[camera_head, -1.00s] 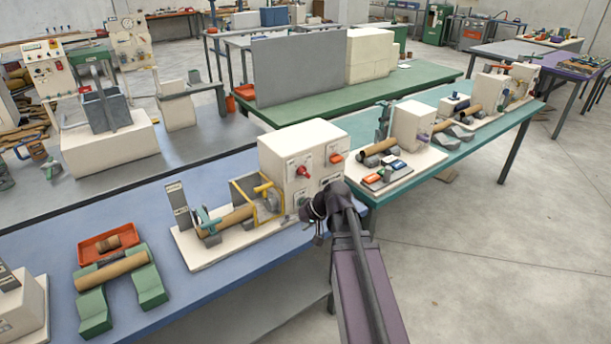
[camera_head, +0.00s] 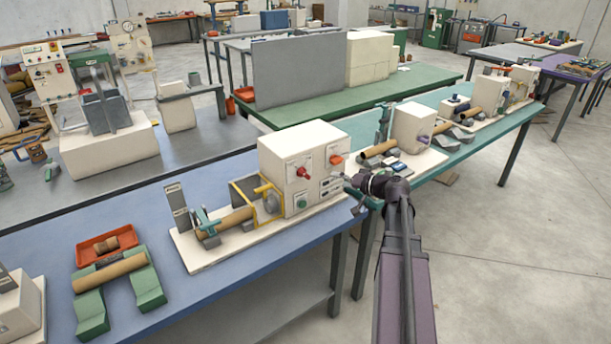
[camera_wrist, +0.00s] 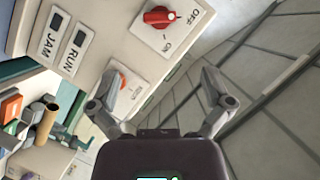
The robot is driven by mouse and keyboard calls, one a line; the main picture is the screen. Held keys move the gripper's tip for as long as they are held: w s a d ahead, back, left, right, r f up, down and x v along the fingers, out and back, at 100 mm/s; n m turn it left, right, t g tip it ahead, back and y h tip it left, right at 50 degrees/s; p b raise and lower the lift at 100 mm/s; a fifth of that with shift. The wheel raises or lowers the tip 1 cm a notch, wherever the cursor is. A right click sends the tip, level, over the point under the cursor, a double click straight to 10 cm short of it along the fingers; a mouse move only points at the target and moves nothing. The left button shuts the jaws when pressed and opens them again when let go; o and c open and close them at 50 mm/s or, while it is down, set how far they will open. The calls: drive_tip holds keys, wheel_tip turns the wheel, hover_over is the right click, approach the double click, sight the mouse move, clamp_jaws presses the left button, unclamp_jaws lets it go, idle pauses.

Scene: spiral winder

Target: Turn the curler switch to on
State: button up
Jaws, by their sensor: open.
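Which knob is the curler switch I cannot tell. My gripper (camera_head: 357,190) is right of the box; in the wrist view (camera_wrist: 158,82) its fingers are spread, with nothing between them.
RUN and JAM plates (camera_wrist: 64,48) are beside the knobs. A green button (camera_head: 302,203) is low on the box. A second machine (camera_head: 412,128) stands behind my arm on the teal table (camera_head: 470,140). Open floor (camera_head: 510,255) lies to the right.

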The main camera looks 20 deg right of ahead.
sight(308, 175)
drive_tip(key=shift+w+f, duration=0.1)
drive_tip(key=b+x, duration=0.3)
drive_tip(key=x, duration=1)
drive_tip(key=shift+w+a, duration=0.2)
drive_tip(key=shift+a, duration=0.05)
drive_tip(key=c, duration=1.1)
